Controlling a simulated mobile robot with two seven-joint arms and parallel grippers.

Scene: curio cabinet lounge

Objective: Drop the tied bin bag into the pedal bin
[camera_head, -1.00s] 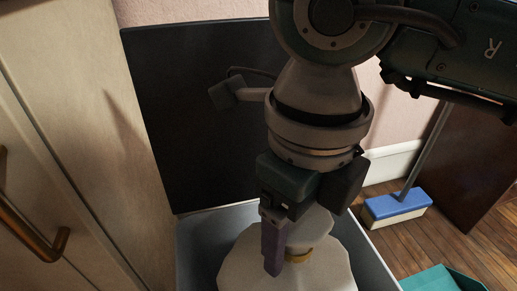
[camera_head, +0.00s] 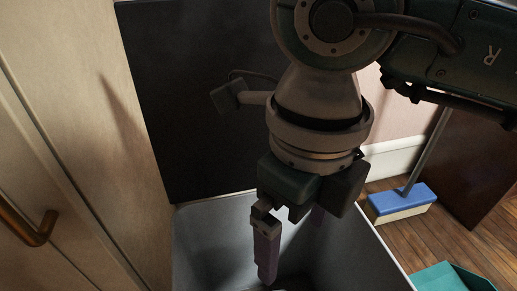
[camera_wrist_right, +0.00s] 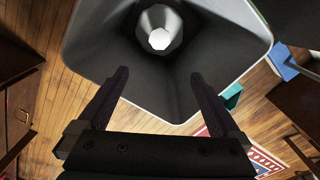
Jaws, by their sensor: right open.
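The pedal bin (camera_head: 215,235) stands open below my right gripper, its dark lid (camera_head: 180,110) raised behind it. My right gripper (camera_head: 291,245) is open and empty, pointing down over the bin's mouth. The wrist view shows its two purple fingers apart (camera_wrist_right: 160,76) over the bin opening (camera_wrist_right: 100,40). The pale bin bag (camera_wrist_right: 158,30) lies deep inside the bin in that view, apart from the fingers, with a bright round top. My left gripper is not in view.
A pale cabinet with a brass handle (camera_head: 35,230) stands close on the left. A blue and cream broom head (camera_head: 402,204) and a teal dustpan (camera_head: 452,279) lie on the wooden floor at the right. A patterned rug (camera_wrist_right: 262,163) shows in the wrist view.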

